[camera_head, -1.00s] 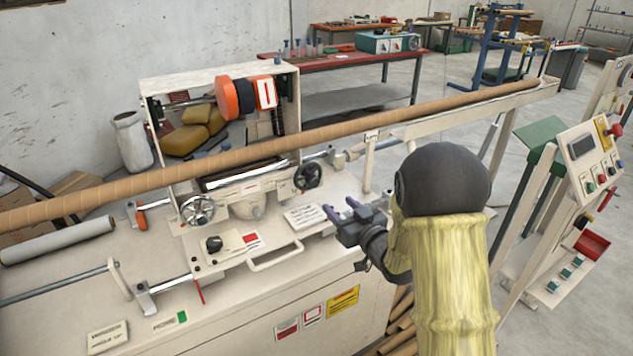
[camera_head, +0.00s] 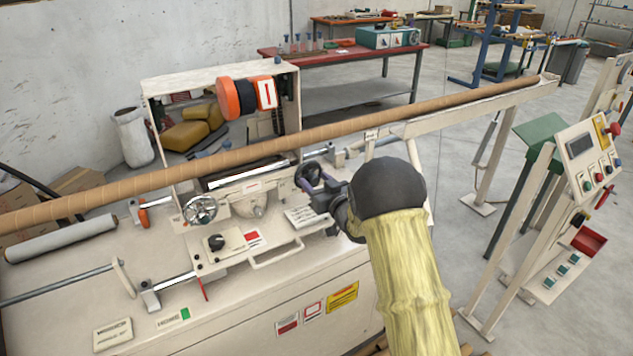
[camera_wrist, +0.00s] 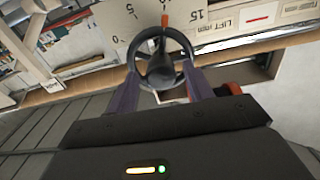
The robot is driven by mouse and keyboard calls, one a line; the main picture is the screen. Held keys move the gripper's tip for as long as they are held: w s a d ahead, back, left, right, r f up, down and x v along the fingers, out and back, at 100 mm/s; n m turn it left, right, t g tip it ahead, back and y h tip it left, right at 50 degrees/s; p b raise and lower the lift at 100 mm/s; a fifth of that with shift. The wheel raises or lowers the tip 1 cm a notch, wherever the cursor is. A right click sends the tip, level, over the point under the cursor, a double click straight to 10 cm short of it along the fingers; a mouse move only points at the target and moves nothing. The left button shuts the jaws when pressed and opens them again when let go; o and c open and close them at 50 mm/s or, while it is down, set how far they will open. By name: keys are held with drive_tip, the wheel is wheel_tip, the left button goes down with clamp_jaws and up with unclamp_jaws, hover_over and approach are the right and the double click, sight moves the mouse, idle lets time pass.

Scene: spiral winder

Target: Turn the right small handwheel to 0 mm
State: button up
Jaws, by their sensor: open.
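The right small handwheel is a dark wheel on the cream winder carriage, partly hidden by my gripper in the head view (camera_head: 307,174). In the wrist view the handwheel (camera_wrist: 133,56) shows nearly face on, with a dark hub and an orange pointer (camera_wrist: 165,20) at its top. A cream dial plate (camera_wrist: 122,17) behind it carries numbers, 15 among them. My gripper (camera_head: 312,184) is at the wheel. In the wrist view its two purple fingers (camera_wrist: 161,82) are open, one at each side of the wheel's lower rim. I cannot tell whether they touch it.
A long brown cardboard tube (camera_head: 110,189) runs across the machine just behind the wheel. A silver handwheel (camera_head: 200,210) and a black knob (camera_head: 215,243) are to the left. A cream handle (camera_head: 277,256) stands out in front. A control panel (camera_head: 586,155) is at the right.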

drive_tip(key=shift+a, duration=0.1)
drive_tip(key=c, duration=1)
drive_tip(key=shift+o, duration=0.2)
drive_tip(key=shift+f+n+b, duration=0.15)
drive_tip(key=shift+n+b, duration=0.25)
drive_tip(key=shift+b, duration=0.25)
drive_tip(key=shift+a+f+n+b, duration=0.1)
drive_tip(key=shift+f+n+b, duration=0.05)
drive_tip(key=shift+n+b, duration=0.95)
drive_tip(key=n+b, duration=0.4)
drive_tip(key=b, duration=0.2)
drive_tip(key=shift+s, duration=0.1)
drive_tip(key=n+b, duration=0.5)
drive_tip(key=b, duration=0.2)
drive_tip(key=shift+a+f, duration=0.1)
drive_tip(key=n+b, duration=0.4)
drive_tip(key=shift+r, duration=0.2)
